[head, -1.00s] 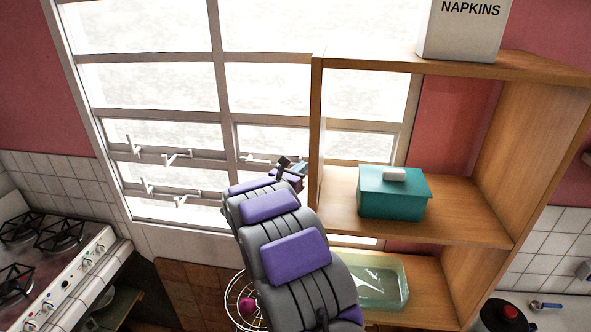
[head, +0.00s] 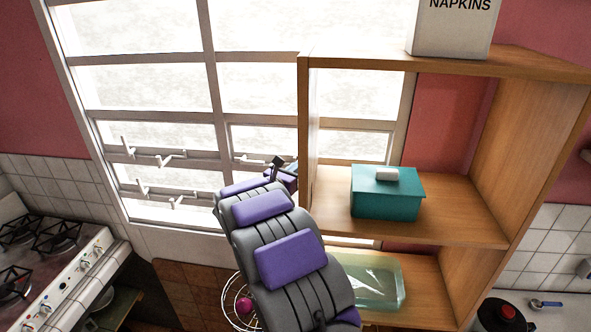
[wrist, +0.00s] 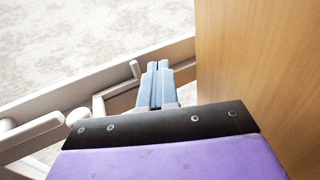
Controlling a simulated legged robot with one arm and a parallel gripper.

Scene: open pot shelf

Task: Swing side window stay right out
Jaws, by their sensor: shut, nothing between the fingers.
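A white window stay (head: 250,160) lies on the lower rail of the right-hand window section, just left of my gripper (head: 280,162). In the wrist view, a white bar with a rounded end (wrist: 38,130) shows at the left, and a bent white peg (wrist: 134,69) stands just left of my gripper (wrist: 157,68). My gripper's blue fingers are shut together with nothing between them. They point at the window frame, beside the peg; I cannot tell whether they touch it. My arm hides part of the sill.
A wooden shelf (head: 487,165) stands close on the right; its side panel (wrist: 255,80) is beside my gripper. It holds a teal box (head: 386,198), a glass dish (head: 375,285) and a napkin box (head: 452,28). Other stays (head: 172,158) are on the left window. A stove (head: 60,262) is lower left.

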